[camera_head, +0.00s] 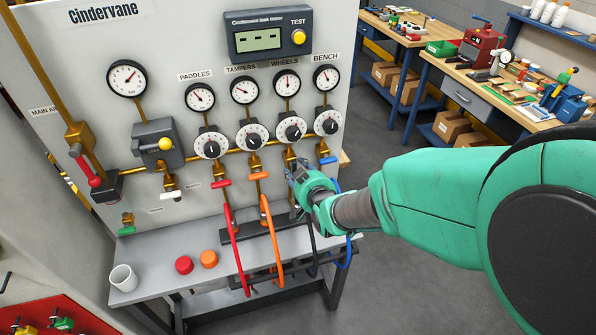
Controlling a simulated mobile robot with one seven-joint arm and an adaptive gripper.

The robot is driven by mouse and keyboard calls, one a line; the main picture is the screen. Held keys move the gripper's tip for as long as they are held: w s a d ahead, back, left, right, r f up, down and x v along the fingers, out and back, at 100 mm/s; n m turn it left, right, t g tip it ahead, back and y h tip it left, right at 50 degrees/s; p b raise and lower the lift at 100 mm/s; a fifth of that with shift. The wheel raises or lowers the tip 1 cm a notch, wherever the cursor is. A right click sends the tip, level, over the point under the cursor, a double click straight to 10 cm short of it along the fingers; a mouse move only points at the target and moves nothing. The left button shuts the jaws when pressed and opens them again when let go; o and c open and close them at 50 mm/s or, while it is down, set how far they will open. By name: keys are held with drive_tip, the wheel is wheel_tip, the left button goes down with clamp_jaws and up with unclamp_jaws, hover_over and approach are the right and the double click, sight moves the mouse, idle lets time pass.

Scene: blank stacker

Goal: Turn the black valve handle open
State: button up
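My gripper (297,172) is at the pipe below the WHEELS dial (290,130), third of the labelled columns on the white panel. The black valve handle cannot be made out; my gripper covers the place where the neighbouring columns have their handles. A black hose (312,250) hangs below my gripper. Whether the fingers are open, shut or touching the handle cannot be told at this size. The other columns show a red handle (221,183), an orange handle (258,176) and a blue handle (327,160), all roughly level.
The orange and blue handles flank my gripper closely. A grey shelf (150,286) below holds a white cup (123,278), a red cap (184,265) and an orange cap (208,259). Red and orange hoses hang past its front. Workbenches stand at the back right; the floor between is clear.

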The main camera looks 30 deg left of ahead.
drive_tip(key=v, duration=1.1)
drive_tip(key=shift+s, duration=0.2)
drive_tip(key=shift+d+f, duration=0.1)
drive_tip(key=shift+d, duration=0.05)
drive_tip(key=d+r+m+h, duration=0.25)
drive_tip(key=d+r, duration=0.25)
drive_tip(key=d, duration=0.9)
drive_tip(key=d+r+m+h, duration=0.2)
drive_tip(key=d+r+h, duration=0.25)
drive_tip(key=d, duration=0.85)
drive_tip(key=s+d+r+m+g+h, duration=0.1)
drive_tip(key=s+d+r+m+g, duration=0.1)
drive_tip(key=s+d, duration=0.7)
drive_tip(key=s+d+r+m+g+h, duration=0.1)
drive_tip(key=s+d+r+m, duration=0.1)
drive_tip(key=s+d, duration=0.7)
drive_tip(key=shift+s+d+r+m+g, duration=0.3)
drive_tip(key=shift+s+r+m+g, duration=0.1)
drive_tip(key=shift+s, duration=0.2)
